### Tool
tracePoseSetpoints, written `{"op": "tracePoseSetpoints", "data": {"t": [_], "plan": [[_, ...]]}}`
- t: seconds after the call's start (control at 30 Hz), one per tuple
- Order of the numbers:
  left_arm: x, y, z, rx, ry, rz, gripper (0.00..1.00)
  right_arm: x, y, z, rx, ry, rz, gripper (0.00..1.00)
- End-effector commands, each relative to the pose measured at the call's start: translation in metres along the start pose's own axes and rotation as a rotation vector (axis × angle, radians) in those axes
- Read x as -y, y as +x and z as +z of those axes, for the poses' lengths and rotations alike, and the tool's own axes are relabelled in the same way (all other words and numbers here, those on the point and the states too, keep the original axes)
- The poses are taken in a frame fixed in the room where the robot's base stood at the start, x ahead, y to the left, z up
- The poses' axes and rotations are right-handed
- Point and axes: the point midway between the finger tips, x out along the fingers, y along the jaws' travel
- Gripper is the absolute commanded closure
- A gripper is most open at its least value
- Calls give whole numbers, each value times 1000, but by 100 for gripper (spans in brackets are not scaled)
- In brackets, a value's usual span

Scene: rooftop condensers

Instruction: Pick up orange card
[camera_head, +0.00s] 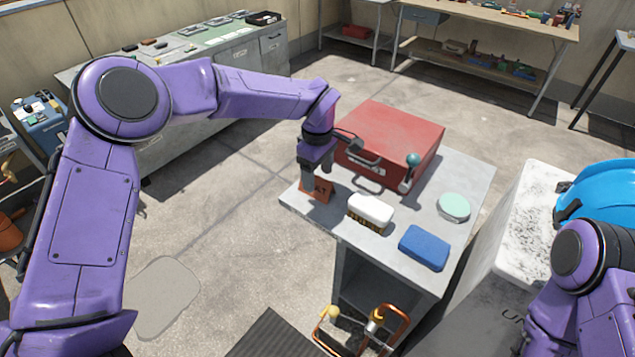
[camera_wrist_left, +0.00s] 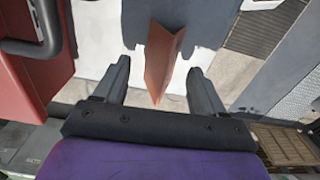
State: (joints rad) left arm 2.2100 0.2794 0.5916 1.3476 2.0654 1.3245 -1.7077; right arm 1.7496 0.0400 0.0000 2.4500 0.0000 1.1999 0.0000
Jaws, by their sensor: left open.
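The orange card (camera_head: 319,190) is a small folded card standing on the near left corner of the grey table (camera_head: 386,246). In the left wrist view the orange card (camera_wrist_left: 160,58) shows as a tent-like fold between the two fingers. My left gripper (camera_head: 317,170) points down right over the card, its fingers on either side. In the left wrist view my left gripper (camera_wrist_left: 158,88) is open, with gaps between the fingers and the card. The left fingers hide part of the card in the head view. My right gripper is not in view; only part of my right arm shows at lower right.
A red toolbox (camera_head: 397,130) with a handle stands just behind the card. A white-topped brush-like block (camera_head: 371,209), a blue block (camera_head: 425,247), a pale green round item (camera_head: 453,206) and a teal knob (camera_head: 413,159) are nearby. A white box (camera_head: 533,220) stands right of the table.

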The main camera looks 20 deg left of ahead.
Motion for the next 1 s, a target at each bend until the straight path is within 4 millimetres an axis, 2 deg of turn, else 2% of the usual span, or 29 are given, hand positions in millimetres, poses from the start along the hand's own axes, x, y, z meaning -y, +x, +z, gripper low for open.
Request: {"op": "tracePoseSetpoints", "data": {"t": [0.03, 0.1, 0.2, 0.4, 0.47, 0.5, 0.6, 0.87, 1.0], "plan": [[2, 5, 2, -3, 2, -4, 30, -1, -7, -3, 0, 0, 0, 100], [2, 18, 1, -1, -1, -1, 30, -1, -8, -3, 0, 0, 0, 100], [2, 26, 0, 0, -2, 1, 30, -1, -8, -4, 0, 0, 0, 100], [2, 28, 0, 0, -4, 2, 30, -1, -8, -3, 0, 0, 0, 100], [2, 28, 0, 0, -4, 1, 49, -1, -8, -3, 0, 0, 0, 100], [2, 28, -1, 0, -4, 2, 62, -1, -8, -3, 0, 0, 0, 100], [2, 28, -1, 0, -4, 1, 89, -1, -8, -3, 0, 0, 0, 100], [2, 27, -1, 0, -4, 2, 89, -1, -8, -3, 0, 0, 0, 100], [2, 18, -1, -1, -5, 3, 89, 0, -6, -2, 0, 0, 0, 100]]}}
